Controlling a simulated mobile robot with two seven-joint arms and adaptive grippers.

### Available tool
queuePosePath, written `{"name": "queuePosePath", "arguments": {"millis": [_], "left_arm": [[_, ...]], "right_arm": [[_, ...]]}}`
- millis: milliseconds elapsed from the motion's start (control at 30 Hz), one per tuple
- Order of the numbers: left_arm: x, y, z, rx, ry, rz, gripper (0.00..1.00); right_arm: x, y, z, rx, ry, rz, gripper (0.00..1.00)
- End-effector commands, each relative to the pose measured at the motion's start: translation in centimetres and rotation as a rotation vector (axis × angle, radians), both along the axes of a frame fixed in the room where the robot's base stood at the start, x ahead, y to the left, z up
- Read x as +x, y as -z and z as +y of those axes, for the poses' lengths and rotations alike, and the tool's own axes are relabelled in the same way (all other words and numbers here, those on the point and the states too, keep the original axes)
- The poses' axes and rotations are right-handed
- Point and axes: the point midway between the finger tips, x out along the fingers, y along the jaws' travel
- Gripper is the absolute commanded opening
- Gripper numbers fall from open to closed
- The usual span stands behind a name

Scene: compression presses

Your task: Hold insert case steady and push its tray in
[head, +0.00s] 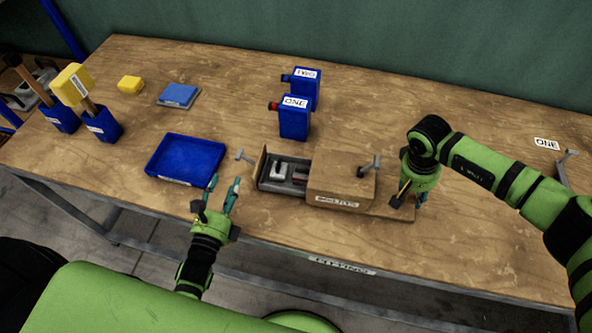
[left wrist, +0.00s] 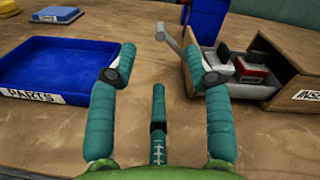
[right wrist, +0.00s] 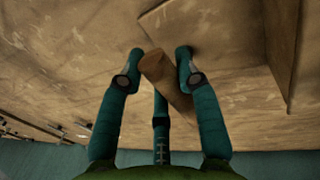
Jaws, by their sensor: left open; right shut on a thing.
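The wooden insert case (head: 342,180) lies near the table's front edge. Its grey tray (head: 262,170) sticks out to the left and holds red-and-white and grey inserts. A metal handle (head: 244,156) stands at the tray's left end; the tray also shows in the left wrist view (left wrist: 207,78). My left gripper (head: 224,187) is open and empty, in front and left of the tray, apart from it. The tray's right part is hidden inside the case.
A blue parts bin (head: 186,158) lies left of the tray. Two blue blocks, labelled ONE (head: 294,118) and TWO (head: 306,84), stand behind the case.

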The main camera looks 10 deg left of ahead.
Motion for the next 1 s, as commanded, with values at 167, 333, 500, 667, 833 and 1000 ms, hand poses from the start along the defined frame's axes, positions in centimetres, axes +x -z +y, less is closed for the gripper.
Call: {"name": "queuePosePath", "arguments": {"millis": [167,333,500,667,833,1000], "left_arm": [[2.9,-0.1,0.1,-0.001,0.002,-0.003,0.51],[5.4,-0.1,0.3,-0.002,0.002,-0.003,0.51],[7.7,0.0,0.4,-0.003,0.002,-0.003,0.51],[9.2,0.0,0.5,-0.004,0.002,-0.001,0.51],[10.0,0.0,0.6,-0.003,0.001,-0.001,0.51],[10.0,0.0,0.6,-0.003,0.001,0.0,0.51]], "right_arm": [[-0.1,0.2,0.0,-0.001,-0.001,0.003,0.0],[-0.1,0.2,0.0,-0.001,-0.001,0.003,0.0],[-0.1,0.2,0.0,-0.001,-0.001,0.003,0.0],[-0.1,0.2,0.0,-0.001,-0.002,0.002,0.0],[-0.1,0.1,0.0,-0.001,-0.002,0.002,0.0],[-0.1,0.1,0.0,-0.001,-0.002,0.002,0.0]]}}
